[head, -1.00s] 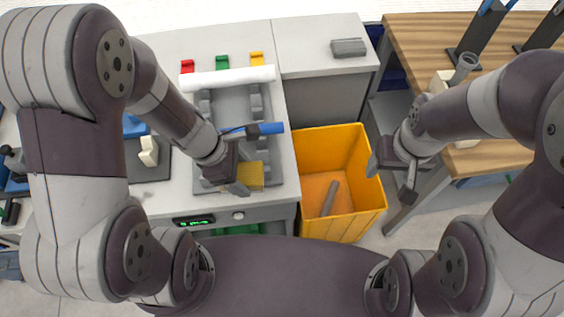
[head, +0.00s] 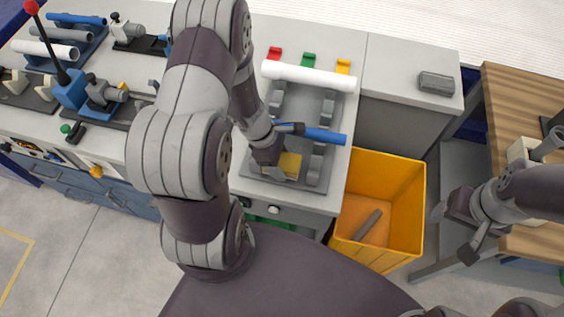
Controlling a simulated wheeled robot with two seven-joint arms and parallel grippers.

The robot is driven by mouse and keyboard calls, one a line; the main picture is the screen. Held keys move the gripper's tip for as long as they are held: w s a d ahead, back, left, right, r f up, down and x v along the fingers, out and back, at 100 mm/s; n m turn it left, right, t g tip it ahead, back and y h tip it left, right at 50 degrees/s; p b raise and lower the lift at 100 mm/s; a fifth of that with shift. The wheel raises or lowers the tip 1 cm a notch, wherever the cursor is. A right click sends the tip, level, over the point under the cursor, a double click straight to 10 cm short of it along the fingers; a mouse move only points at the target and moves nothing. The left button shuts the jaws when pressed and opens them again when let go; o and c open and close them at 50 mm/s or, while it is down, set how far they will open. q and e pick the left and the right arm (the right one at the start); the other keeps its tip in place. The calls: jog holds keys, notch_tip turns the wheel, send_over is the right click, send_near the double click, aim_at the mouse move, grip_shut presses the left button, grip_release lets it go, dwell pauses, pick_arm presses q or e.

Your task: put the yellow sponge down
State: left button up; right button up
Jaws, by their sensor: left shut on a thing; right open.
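The yellow sponge (head: 290,164) is at the front part of the grey rack (head: 322,172) on the left worktop. My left gripper (head: 280,170) is shut on it and partly hides it. I cannot tell whether the sponge touches the rack's base. A blue pipe (head: 325,136) with a dark end shows just beside my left wrist. A white pipe (head: 308,75) lies across the back of the rack. My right gripper (head: 455,232) is open and empty, to the right of the orange bin.
The orange bin (head: 410,190) stands right of the worktop with a grey pipe (head: 367,225) inside. A grey block (head: 436,83) sits on the back-right cabinet. Tools and clamps (head: 105,92) crowd the left worktop. A wooden table (head: 505,100) stands at the right.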

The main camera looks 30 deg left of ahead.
pick_arm(q)
jog(key=shift+w+f, duration=0.15)
jog(key=shift+f, duration=0.45)
